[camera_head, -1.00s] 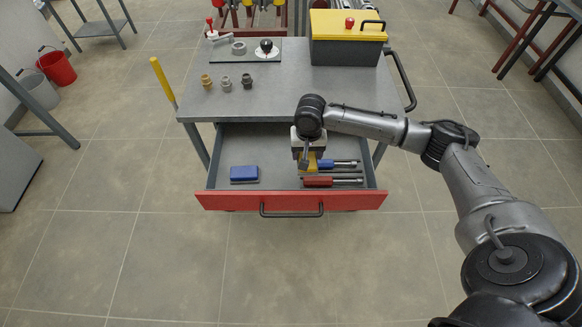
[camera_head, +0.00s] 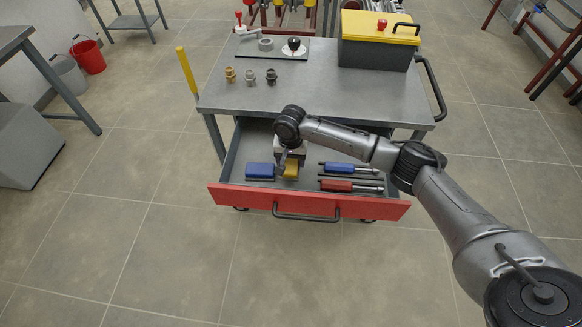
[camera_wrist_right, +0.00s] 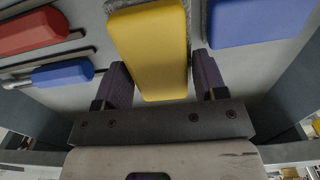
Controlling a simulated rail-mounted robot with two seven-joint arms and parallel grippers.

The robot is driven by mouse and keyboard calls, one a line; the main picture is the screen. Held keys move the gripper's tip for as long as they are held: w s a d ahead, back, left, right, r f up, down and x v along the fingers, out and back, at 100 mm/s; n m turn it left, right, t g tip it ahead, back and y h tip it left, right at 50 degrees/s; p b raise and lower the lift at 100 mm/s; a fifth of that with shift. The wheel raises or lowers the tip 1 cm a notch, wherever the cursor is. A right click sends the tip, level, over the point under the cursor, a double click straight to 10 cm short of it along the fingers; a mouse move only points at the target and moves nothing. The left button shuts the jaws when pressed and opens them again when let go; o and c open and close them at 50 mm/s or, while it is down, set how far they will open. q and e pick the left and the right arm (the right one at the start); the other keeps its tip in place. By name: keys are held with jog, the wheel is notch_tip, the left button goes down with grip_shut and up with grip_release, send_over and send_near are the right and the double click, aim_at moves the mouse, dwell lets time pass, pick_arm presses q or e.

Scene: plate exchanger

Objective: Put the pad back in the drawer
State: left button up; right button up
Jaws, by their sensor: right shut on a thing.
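The yellow pad (camera_head: 291,170) is between the fingers of my right gripper (camera_head: 287,161), which is shut on it. The wrist view shows the yellow pad (camera_wrist_right: 152,50) between the two dark fingers of that gripper (camera_wrist_right: 160,68). The pad is within the open red-fronted drawer (camera_head: 245,197), just right of the blue pad (camera_head: 259,170), with a narrow gap between them. I cannot tell whether the yellow pad rests on the drawer floor. The blue pad (camera_wrist_right: 255,22) also shows in the wrist view. My left gripper is not in view.
Blue-handled (camera_head: 340,168) and red-handled (camera_head: 337,186) tools lie in the right of the drawer. The tabletop (camera_head: 330,98) overhangs the back of the drawer. On it stand several small fittings (camera_head: 250,77) and a yellow-lidded toolbox (camera_head: 375,55). The floor in front is clear.

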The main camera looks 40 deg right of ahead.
aim_at(291, 167)
notch_tip(291, 167, down, 4)
jog(key=shift+r+b, duration=0.1)
jog(key=shift+b, duration=0.75)
jog(key=o, duration=0.7)
jog(key=shift+f, duration=0.2)
jog(key=shift+r, duration=0.1)
notch_tip(291, 167, up, 12)
jog(key=p, duration=0.4)
jog(key=shift+r+p, duration=0.1)
jog(key=shift+p, duration=0.25)
